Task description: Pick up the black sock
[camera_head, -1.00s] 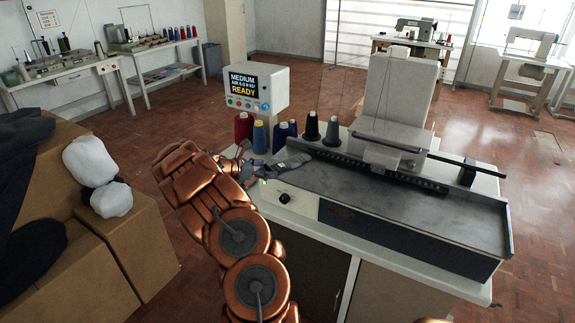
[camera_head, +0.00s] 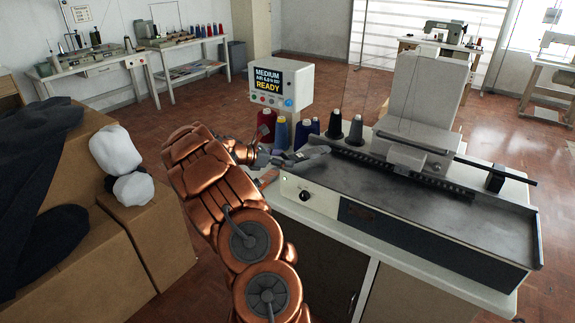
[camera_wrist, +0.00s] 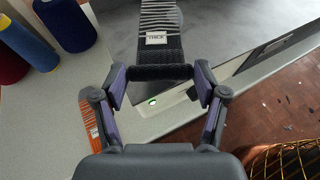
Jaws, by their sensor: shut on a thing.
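The black sock, a dark ribbed knit with pale stripes and a small white label, shows in the wrist view (camera_wrist: 172,52). Its dark band lies across between the two purple-padded fingers of my gripper (camera_wrist: 160,73), which is shut on it. The rest of the sock extends away from the gripper, over the machine's grey top. In the head view the sock (camera_head: 312,152) reaches right from my gripper (camera_head: 276,158), by the near left corner of the machine. Whether its far end touches the machine is unclear.
An orange striped piece with a label (camera_wrist: 91,122) lies on the white table beside my gripper. Thread cones (camera_head: 281,133) and a display box (camera_head: 282,84) stand behind it. The long machine (camera_head: 430,207) fills the right. Cardboard boxes (camera_head: 155,235) with white bundles (camera_head: 115,149) stand left.

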